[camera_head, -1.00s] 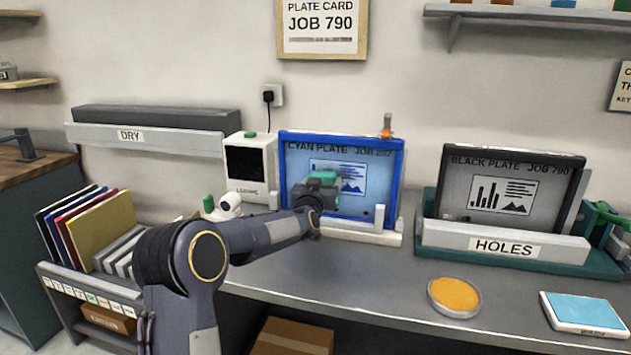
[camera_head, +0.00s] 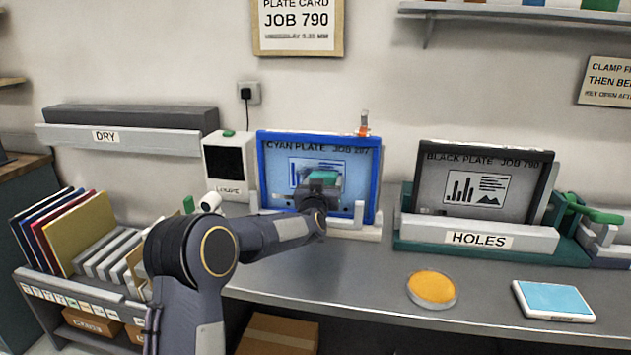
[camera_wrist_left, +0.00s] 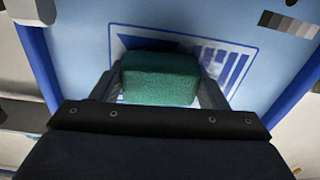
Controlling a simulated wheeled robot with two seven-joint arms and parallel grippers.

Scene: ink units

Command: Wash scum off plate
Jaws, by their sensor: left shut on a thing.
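The blue-framed cyan plate (camera_head: 270,165), marked JOB 287 or similar, stands upright in a white holder (camera_head: 350,230) against the wall. My left gripper (camera_head: 322,183) is in front of its lower middle. It is shut on a green sponge (camera_head: 326,172). In the left wrist view the sponge (camera_wrist_left: 160,80) sits between the fingers, over the printed chart on the plate (camera_wrist_left: 80,60); I cannot tell whether it touches. A pale smear shows on the chart to the right of the sponge. My right gripper is not in view.
A black plate (camera_head: 435,170) stands in a green holder marked HOLES, to the right. An orange round dish (camera_head: 432,288) and a blue pad (camera_head: 553,299) lie on the counter. A white box device (camera_head: 230,165) stands left of the cyan plate. The counter front is clear (camera_head: 330,275).

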